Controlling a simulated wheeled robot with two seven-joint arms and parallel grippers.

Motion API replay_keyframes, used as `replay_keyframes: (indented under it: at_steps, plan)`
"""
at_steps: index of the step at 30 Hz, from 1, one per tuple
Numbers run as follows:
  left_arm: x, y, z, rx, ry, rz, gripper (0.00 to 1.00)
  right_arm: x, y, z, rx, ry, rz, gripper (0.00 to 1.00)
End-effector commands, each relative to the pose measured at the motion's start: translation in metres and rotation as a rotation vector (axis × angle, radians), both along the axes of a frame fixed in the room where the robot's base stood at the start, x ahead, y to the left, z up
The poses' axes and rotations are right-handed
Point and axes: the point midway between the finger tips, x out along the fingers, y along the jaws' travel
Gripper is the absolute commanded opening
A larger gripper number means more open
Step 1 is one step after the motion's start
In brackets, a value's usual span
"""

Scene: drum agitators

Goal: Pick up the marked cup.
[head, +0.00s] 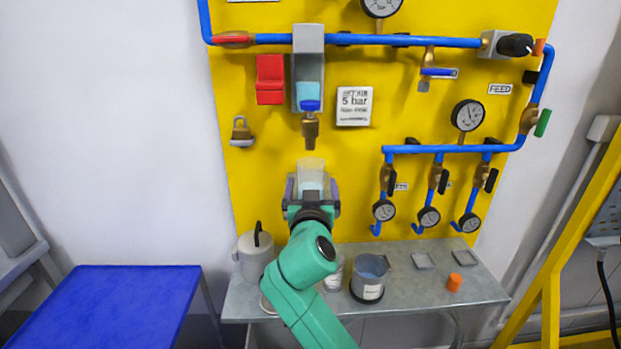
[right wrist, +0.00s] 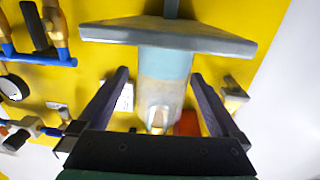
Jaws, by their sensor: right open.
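A grey cup (head: 370,280) with a white label stands on the metal bench. A paler labelled vessel (head: 333,274) stands left of it, partly hidden by my right arm. I cannot tell which one is meant as the marked cup. My right gripper (head: 312,185) is open, raised above the bench in front of the yellow panel. A pale, see-through cylinder (head: 312,170) shows at its fingers. In the right wrist view this cylinder (right wrist: 165,80) lies between the spread fingers, with gaps on both sides. My left gripper is not in view.
The bench (head: 410,300) also holds a lidded can (head: 255,257), an orange piece (head: 454,282) and small square trays (head: 424,261). A brass fitting (head: 310,128) hangs just above my gripper. Gauges and blue pipes (head: 450,148) are at right. A blue table (head: 120,300) stands left.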

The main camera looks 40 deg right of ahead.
Motion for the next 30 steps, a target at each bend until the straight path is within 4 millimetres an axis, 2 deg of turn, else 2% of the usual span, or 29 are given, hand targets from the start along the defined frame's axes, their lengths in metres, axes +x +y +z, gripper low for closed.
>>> replay_keyframes:
  at_steps: [4, 7, 14, 15, 17, 21, 30]
  plan:
    - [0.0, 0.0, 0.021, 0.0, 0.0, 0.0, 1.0, 0.022, -0.016, 0.001, -0.005, 0.005, -0.002, 1.0]
    - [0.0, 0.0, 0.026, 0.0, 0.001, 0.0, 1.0, 0.035, -0.027, -0.001, -0.004, 0.003, -0.002, 1.0]
    - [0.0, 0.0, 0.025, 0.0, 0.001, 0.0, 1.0, 0.039, -0.03, -0.006, 0.0, 0.001, 0.0, 1.0]
    - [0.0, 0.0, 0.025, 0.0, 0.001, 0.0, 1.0, 0.039, -0.03, -0.006, 0.0, 0.001, 0.001, 0.92]
    - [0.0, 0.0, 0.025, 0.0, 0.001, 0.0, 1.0, 0.039, -0.03, -0.006, 0.0, 0.001, 0.0, 0.69]
    - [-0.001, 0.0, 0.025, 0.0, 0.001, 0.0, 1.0, 0.039, -0.03, -0.006, 0.0, 0.001, 0.0, 0.16]
    - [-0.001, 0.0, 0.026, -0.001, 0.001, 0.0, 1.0, 0.039, -0.03, -0.004, -0.001, 0.001, 0.0, 0.14]
